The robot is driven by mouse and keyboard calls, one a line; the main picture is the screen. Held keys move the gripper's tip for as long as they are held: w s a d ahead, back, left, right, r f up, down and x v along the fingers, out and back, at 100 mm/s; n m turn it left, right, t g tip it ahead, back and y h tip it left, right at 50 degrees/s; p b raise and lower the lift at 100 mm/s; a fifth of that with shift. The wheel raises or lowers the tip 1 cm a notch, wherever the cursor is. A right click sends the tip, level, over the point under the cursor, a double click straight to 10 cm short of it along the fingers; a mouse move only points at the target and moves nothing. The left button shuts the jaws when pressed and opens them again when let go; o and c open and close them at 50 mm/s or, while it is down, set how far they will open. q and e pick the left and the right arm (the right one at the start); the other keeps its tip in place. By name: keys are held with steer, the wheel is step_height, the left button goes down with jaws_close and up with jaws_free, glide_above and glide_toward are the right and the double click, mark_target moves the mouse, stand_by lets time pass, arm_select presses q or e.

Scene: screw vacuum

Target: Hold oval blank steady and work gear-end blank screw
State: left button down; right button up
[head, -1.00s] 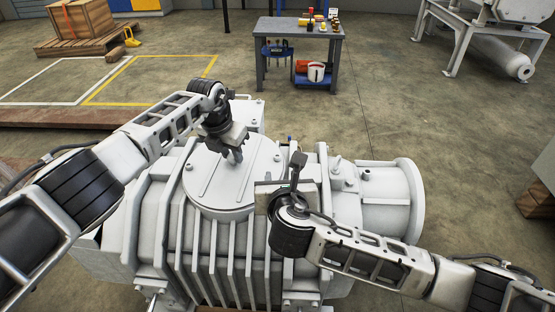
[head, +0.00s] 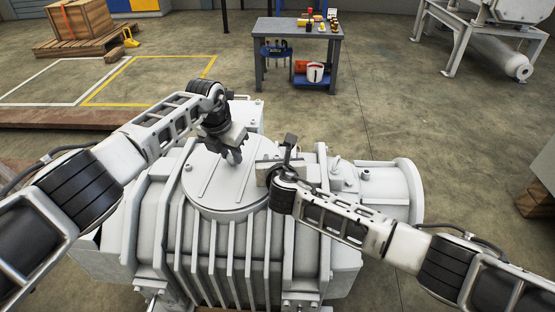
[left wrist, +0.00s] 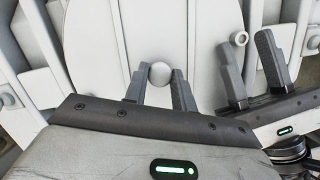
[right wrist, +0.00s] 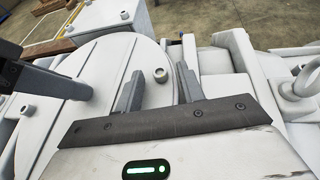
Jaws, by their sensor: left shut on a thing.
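The oval blank (head: 203,165) is a pale rounded cover plate on top of the white vacuum pump. My left gripper (head: 234,157) points down at its middle, shut on the round knob (left wrist: 160,74) that shows between the fingers in the left wrist view. My right gripper (head: 289,143) is over the right edge of the blank, with its fingers apart in the right wrist view (right wrist: 160,82). A screw head (right wrist: 161,75) sits on the blank's rim and appears in the gap between those fingers. I cannot tell if they touch it.
The ribbed pump body (head: 230,260) lies under both arms, with a flanged end (head: 395,190) at the right. Another screw (right wrist: 28,110) shows on the blank in the right wrist view. A grey workbench (head: 297,30) stands beyond, with open floor between. My grippers are close together.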

jaws_close()
steer(key=shift+a+m+g+h, duration=0.15)
steer(key=shift+a+m+h, duration=0.1)
steer(key=shift+m+h, duration=0.6)
steer(key=shift+a+m+g+h, duration=0.15)
steer(key=shift+a+m+h, duration=0.05)
steer(key=shift+m+h, duration=0.65)
steer(key=shift+w+a+m+g+h, duration=0.15)
steer(key=shift+m+g+h, duration=0.15)
steer(key=shift+m+h, duration=0.45)
steer(key=shift+w+a+m+g+h, duration=0.1)
steer(key=shift+m+g+h, duration=0.2)
steer(key=shift+m+h, duration=0.4)
steer(key=shift+s+h, duration=0.1)
steer(key=shift+h, duration=0.35)
jaws_free()
